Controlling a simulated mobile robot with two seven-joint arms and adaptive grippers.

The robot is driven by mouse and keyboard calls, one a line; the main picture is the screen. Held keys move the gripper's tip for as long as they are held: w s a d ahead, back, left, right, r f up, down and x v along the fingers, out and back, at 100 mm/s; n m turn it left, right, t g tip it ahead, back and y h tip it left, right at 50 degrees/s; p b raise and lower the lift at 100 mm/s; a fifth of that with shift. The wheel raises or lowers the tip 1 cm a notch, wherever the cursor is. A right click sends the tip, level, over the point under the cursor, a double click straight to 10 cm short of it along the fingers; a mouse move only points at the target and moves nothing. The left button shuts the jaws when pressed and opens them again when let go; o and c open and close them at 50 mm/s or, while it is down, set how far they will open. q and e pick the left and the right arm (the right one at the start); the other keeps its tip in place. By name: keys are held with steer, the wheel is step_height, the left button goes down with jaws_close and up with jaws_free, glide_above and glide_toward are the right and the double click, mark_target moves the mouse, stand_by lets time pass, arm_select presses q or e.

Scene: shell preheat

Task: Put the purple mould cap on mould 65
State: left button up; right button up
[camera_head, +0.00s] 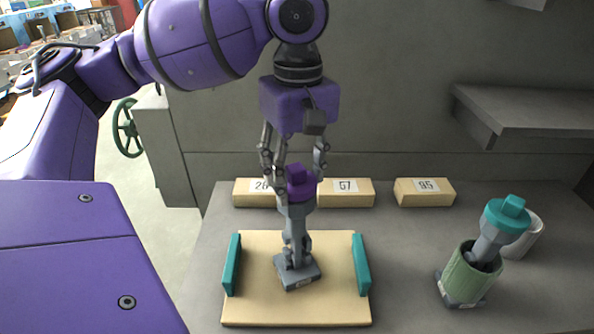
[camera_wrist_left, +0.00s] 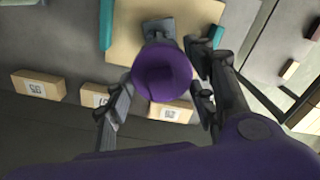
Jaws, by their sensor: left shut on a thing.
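The purple mould cap (camera_head: 300,184) is at the top of a grey mould (camera_head: 297,262), which stands on a tan board (camera_head: 245,308). The cap appears seated on the mould's grey upper part, though I cannot tell whether there is a gap. The mould's foot bears a small tag that I cannot read. My left gripper (camera_head: 295,167) comes from above, its fingers shut on the cap. In the left wrist view the cap (camera_wrist_left: 162,72) is round and lies between the fingertips, hiding most of the mould. My right gripper is not in view.
Teal side strips (camera_head: 232,264) (camera_head: 361,264) edge the board. At right a teal-capped grey mould (camera_head: 492,232) leans in a green sleeve (camera_head: 468,275), near a white cylinder (camera_head: 525,240). A grey shelf (camera_head: 525,108) juts out above.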

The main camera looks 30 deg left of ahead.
mark_target(298, 166)
arm_select(q)
steer(key=shift+f, duration=0.6)
stand_by(0.4)
steer(key=o, duration=0.8)
steer(key=shift+o, duration=0.2)
steer(key=shift+r, duration=0.1)
steer(key=shift+r, duration=5.45)
